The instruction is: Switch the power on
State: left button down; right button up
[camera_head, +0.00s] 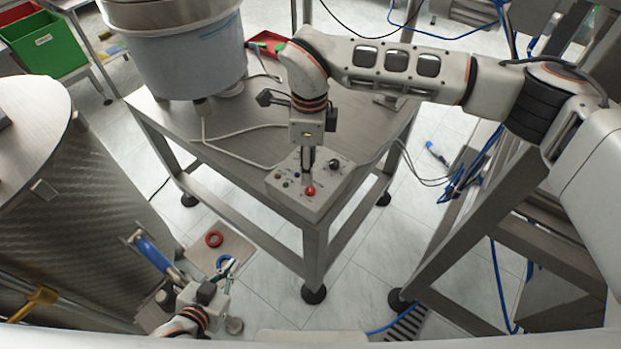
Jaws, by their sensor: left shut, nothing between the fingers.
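A grey control box (318,197) sits at the near corner of the metal table, with a red button (310,191), a dark knob (335,165) and small coloured buttons on its top face. My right gripper (308,178) points down over the box, close above or at the red button. I cannot tell whether it touches the box. Its fingers look narrow, and their gap is unclear. My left gripper (226,273) is low at the bottom left, away from the box, shut and empty. Which control is the power switch cannot be read.
A large metal bowl feeder (190,60) stands on the table (240,140) behind the box. Cables run across the tabletop. A red ring (213,239) and a blue-handled part (153,254) are near my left gripper. A metal frame (480,240) stands at right.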

aim_at(310, 189)
jog(key=shift+w+d+f, duration=0.1)
jog(key=shift+w+d, duration=0.1)
jog(key=shift+w, duration=0.05)
notch_tip(310, 189, down, 8)
jog(key=shift+r+p, duration=0.25)
jog(key=shift+p, duration=0.1)
jog(key=shift+c, duration=0.5)
grip_shut()
